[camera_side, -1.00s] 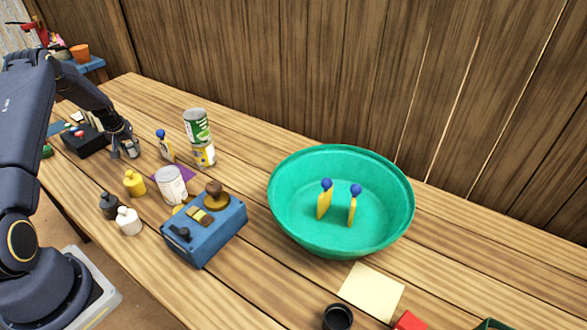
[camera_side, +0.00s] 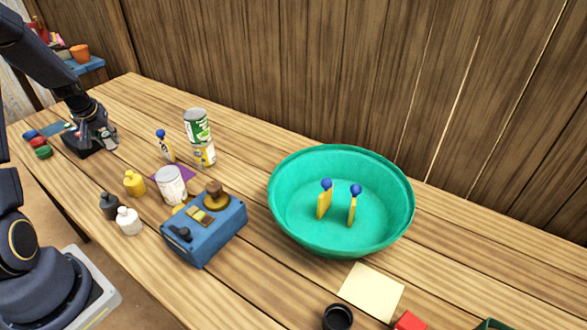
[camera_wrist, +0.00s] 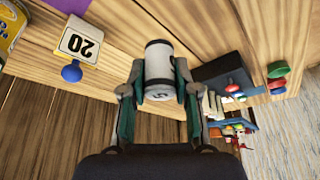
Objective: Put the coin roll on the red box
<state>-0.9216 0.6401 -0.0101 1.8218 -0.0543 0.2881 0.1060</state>
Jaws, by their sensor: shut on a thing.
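My gripper (camera_wrist: 158,92) is shut on a white cylinder with a dark end band, which looks like the coin roll (camera_wrist: 158,62); a "5" shows on its near end. In the side view my gripper (camera_side: 108,140) is at the far left of the table, beside the black box, and the roll is small there. A red block (camera_side: 410,322), perhaps the red box, is cut off by the bottom right edge, far from my gripper. How high the roll is above the table is hard to tell.
A teal basin (camera_side: 390,235) holding two yellow pieces with blue balls stands mid-table. A blue device (camera_side: 205,230), a white can (camera_side: 172,185), stacked cans (camera_side: 198,130) and small bottles (camera_side: 128,220) stand left of it. A black box (camera_wrist: 225,80) is near my gripper. A cream sheet (camera_side: 372,290) lies flat.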

